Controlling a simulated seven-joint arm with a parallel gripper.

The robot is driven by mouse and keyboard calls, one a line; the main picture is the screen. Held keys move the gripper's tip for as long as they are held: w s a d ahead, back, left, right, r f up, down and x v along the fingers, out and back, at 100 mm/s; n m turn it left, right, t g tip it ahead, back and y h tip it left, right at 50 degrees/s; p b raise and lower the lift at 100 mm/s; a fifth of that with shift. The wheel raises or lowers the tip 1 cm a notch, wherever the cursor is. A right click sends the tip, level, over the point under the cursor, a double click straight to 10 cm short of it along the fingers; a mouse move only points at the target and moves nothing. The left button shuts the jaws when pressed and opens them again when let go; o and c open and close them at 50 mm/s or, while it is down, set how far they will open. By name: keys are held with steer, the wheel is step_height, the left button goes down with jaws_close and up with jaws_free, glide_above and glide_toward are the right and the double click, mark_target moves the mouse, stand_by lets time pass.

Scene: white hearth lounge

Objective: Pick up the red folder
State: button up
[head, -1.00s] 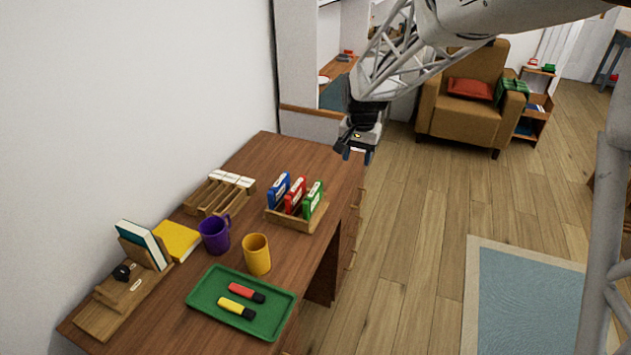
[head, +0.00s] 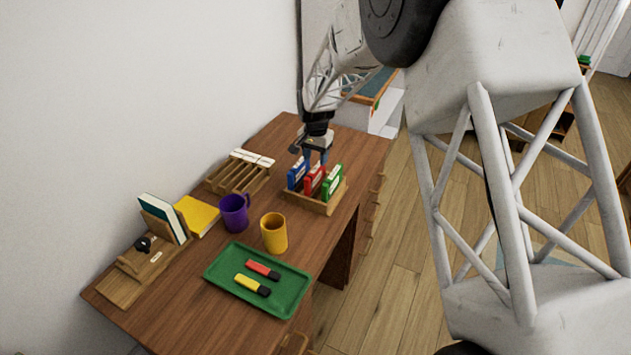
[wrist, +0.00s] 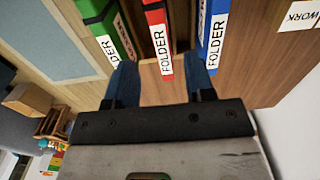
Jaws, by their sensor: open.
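The red folder (head: 314,181) stands upright in a wooden rack (head: 318,206) on the desk, between a blue folder (head: 297,175) on its left and a green folder (head: 333,181) on its right. My gripper (head: 315,158) is open and empty, just above and behind the folders. In the wrist view, the red folder (wrist: 157,38) lies ahead, between my two blue fingers (wrist: 160,75). The green folder (wrist: 104,30) is at left and the blue folder (wrist: 212,35) at right, each close to a finger. I cannot tell whether a finger touches a folder.
A green tray (head: 222,279) with two markers, a yellow mug (head: 273,233) and a purple mug (head: 234,212) stand nearer on the desk. A wooden card sorter (head: 240,174) is left of the rack. Bare desk (head: 352,149) lies behind the rack.

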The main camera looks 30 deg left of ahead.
mark_target(315, 168)
steer(key=shift+f, duration=1.3)
steer(key=shift+f, duration=0.1)
steer(key=shift+w+f, duration=0.1)
steer(key=shift+f, duration=2.4)
steer(key=shift+c, duration=0.3)
jaws_close()
